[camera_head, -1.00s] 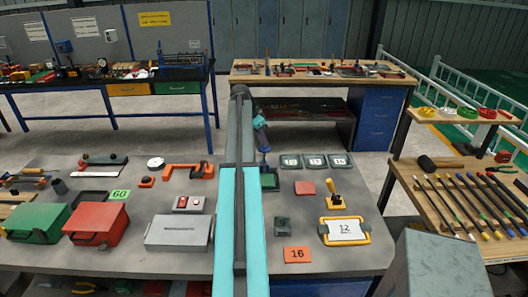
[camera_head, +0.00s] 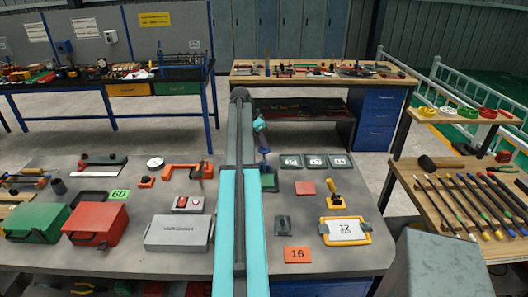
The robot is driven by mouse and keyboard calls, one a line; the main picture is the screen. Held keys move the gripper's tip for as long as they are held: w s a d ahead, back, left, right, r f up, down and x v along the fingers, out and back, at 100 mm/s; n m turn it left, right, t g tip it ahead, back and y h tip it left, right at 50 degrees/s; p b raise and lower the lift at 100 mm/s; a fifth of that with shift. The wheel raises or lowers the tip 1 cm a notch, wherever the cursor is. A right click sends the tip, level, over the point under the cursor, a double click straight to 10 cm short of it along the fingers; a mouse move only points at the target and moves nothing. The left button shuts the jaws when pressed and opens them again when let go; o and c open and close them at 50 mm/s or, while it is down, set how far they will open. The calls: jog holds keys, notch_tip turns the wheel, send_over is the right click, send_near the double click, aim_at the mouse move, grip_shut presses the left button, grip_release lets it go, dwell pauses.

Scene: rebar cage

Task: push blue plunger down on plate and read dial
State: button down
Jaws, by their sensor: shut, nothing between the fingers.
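A small blue plunger (camera_head: 264,156) stands upright above a dark green base plate (camera_head: 269,183) on the grey table, just right of my arm. My arm covers the left part of the plate. My gripper (camera_head: 262,140) points down right over the plunger, with its wrist above it. It is small and partly behind my arm; it looks shut, with nothing held. I cannot tell whether its tips touch the plunger. No dial reading can be made out. A white round disc (camera_head: 155,163) lies further left, and I cannot tell whether it is a dial.
A yellow-handled stamp (camera_head: 334,190) and a yellow-framed plate marked 12 (camera_head: 363,238) stand to the right. Three grey plates (camera_head: 315,161) lie behind. Left are an orange clamp (camera_head: 188,171), a grey box (camera_head: 179,233) and a red box (camera_head: 96,224). My arm crosses the table's middle.

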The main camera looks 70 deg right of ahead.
jog(key=shift+f+b, duration=0.3)
jog(key=shift+f, duration=0.4)
dwell(0.6)
jog(key=shift+r, duration=0.15)
jog(key=shift+r+p, duration=1.35)
jog(key=shift+r, duration=2.05)
